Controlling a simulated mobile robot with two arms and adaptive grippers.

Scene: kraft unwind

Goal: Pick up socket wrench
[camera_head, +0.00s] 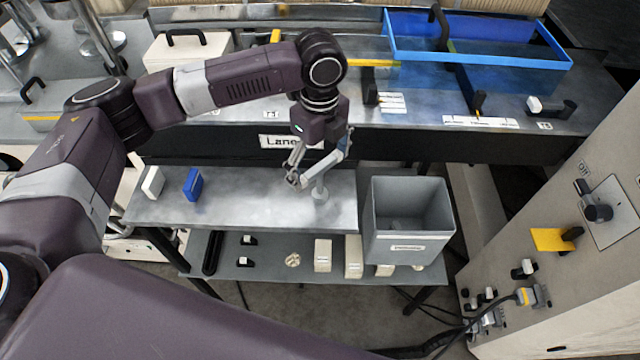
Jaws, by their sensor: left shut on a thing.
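My left gripper (306,175) points down over the grey metal shelf, just right of its middle. It is shut on a grey, slim tool that looks like the socket wrench (320,191). The tool's round lower end shows below and right of the fingers, close to the shelf top. The fingers and wrist hide much of it, and I cannot tell whether it touches the shelf. My right gripper is not in view.
A white block (152,183) and a blue block (193,185) stand at the shelf's left. A grey bin (410,250) stands right of it. A lower shelf (270,270) holds small parts. A blue tray (490,57) lies on the machine behind. The control panel (570,270) is at right.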

